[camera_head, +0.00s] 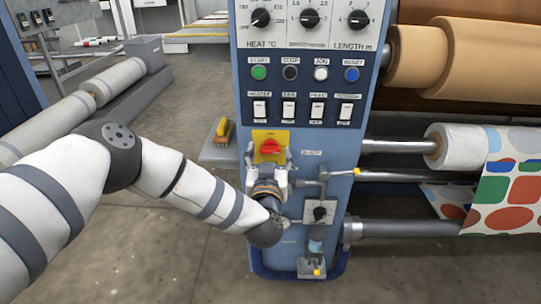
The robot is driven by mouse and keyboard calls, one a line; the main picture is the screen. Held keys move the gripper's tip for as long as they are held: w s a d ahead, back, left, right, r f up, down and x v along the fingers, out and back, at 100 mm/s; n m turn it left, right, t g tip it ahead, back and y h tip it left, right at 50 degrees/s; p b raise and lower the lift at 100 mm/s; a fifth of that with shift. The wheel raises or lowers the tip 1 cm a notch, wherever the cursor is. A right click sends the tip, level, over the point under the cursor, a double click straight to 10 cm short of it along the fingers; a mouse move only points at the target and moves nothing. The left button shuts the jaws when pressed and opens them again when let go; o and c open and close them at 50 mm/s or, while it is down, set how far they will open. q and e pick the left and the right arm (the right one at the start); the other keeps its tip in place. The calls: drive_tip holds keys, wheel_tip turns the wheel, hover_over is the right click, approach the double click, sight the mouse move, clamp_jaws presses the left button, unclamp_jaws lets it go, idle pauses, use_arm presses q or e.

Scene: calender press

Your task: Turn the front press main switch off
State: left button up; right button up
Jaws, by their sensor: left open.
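The main switch (269,147) is a red rotary knob on a yellow plate, low on the front of the blue press panel (247,60). The knob looks turned at a slant, but its exact setting is too small to read. My left gripper (268,160) is just below the knob, with its open fingers pointing up on either side of the plate's lower part. I cannot tell whether the fingers touch the knob. My right gripper is not in view.
Above the switch are white rocker switches (289,109), coloured buttons (320,73) and dials (310,19). A small valve with a yellow tip (357,171) juts out at right. A brush (223,129) lies on a grey shelf at left. Rollers with patterned fabric (505,190) extend right.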

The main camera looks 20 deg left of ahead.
use_arm(q)
drive_tip(key=shift+w+a, duration=0.15)
drive_tip(key=shift+w, duration=0.35)
drive_tip(key=c, duration=1.2)
drive_tip(key=shift+o, duration=0.2)
drive_tip(key=n, duration=0.4)
drive_tip(key=shift+p, duration=0.35)
drive_tip(key=n, duration=0.5)
drive_tip(key=shift+a, duration=0.15)
drive_tip(key=n, duration=0.5)
drive_tip(key=shift+f, duration=0.15)
drive_tip(key=shift+n+b, duration=0.5)
drive_tip(key=shift+n, duration=1.4)
